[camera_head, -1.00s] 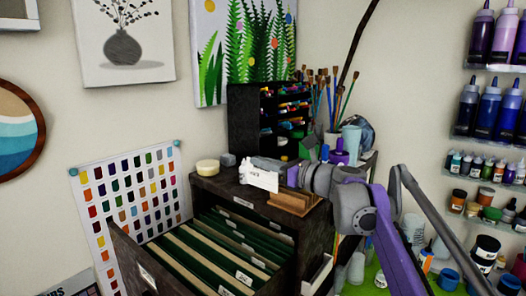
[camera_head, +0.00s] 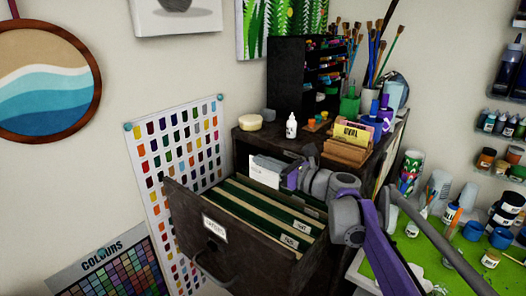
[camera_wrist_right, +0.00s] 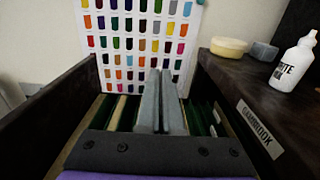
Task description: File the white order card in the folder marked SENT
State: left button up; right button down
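The white order card (camera_head: 266,170) is held upright above the rear part of the open drawer (camera_head: 228,238) in the head view. My right gripper (camera_head: 288,178) is shut on the card's right edge. In the right wrist view the gripper's two grey fingers (camera_wrist_right: 160,103) are close together over the folders, and the card itself is hard to make out. Green and tan folders (camera_head: 262,212) stand in the drawer with white tabs (camera_head: 290,242) along the right side. The tab lettering is too small to read surely. My left gripper is not in view.
On the cabinet top (camera_head: 256,139) stand a cream round tub (camera_head: 248,122), a white bottle (camera_head: 291,126) and a wooden holder (camera_head: 345,152) with yellow cards. The cabinet's dark edge (camera_wrist_right: 255,110) is just right of the gripper. A colour chart (camera_head: 185,150) stands behind the drawer.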

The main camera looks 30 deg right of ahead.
aim_at(263, 181)
jog(key=shift+f+b, duration=0.35)
jog(key=shift+f, duration=0.6)
jog(key=shift+f+b, duration=1.3)
jog(key=shift+f, duration=0.9)
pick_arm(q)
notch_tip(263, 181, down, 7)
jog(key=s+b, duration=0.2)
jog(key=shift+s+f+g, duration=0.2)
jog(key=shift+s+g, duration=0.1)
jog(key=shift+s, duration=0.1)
pick_arm(e)
jog(key=shift+f, duration=2.05)
jog(key=c, duration=0.5)
grip_release()
